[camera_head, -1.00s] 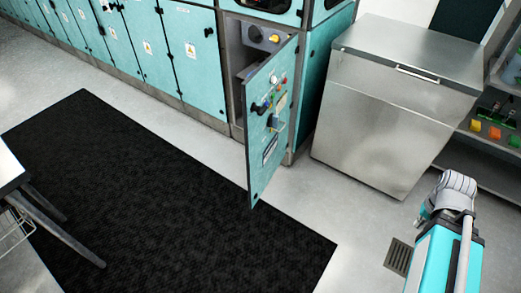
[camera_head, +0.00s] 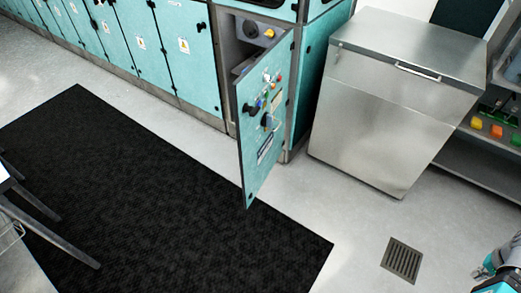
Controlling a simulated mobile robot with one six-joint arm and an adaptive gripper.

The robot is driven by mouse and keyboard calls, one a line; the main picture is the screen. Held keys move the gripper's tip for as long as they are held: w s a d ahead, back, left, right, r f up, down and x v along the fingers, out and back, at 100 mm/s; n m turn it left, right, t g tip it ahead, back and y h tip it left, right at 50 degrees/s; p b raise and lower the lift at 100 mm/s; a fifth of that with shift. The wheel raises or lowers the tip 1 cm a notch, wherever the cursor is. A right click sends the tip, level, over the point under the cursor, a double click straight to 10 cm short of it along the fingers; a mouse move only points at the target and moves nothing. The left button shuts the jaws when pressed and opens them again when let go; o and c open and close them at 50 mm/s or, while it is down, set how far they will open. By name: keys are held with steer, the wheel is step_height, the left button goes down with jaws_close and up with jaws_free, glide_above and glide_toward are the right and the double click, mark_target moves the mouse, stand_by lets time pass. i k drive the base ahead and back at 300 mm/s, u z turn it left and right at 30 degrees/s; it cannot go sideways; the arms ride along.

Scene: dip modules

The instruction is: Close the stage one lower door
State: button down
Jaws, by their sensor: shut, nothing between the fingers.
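The teal lower door (camera_head: 262,150) stands open at the end of the cabinet row, swung out toward the black mat. It is hinged on its right side. The face in view carries knobs, coloured buttons and a handle. Behind it the grey compartment (camera_head: 240,50) is partly exposed, with a dark round knob and a yellow one near its top. Only a small teal and grey part of my arm shows at the bottom right corner, well away from the door.
A steel cabinet (camera_head: 375,110) stands right of the door. A shelf (camera_head: 475,160) with coloured items is at the far right. A black mat (camera_head: 150,190) covers the floor in front. A table's legs show at the left edge. Grey floor with a drain grate (camera_head: 402,260) lies clear at lower right.

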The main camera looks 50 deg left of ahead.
mark_target(246, 89)
steer(key=z, duration=0.3)
steer(key=k, duration=1.25)
steer(key=u, duration=1)
steer(key=i, duration=0.85)
steer(key=u, duration=0.1)
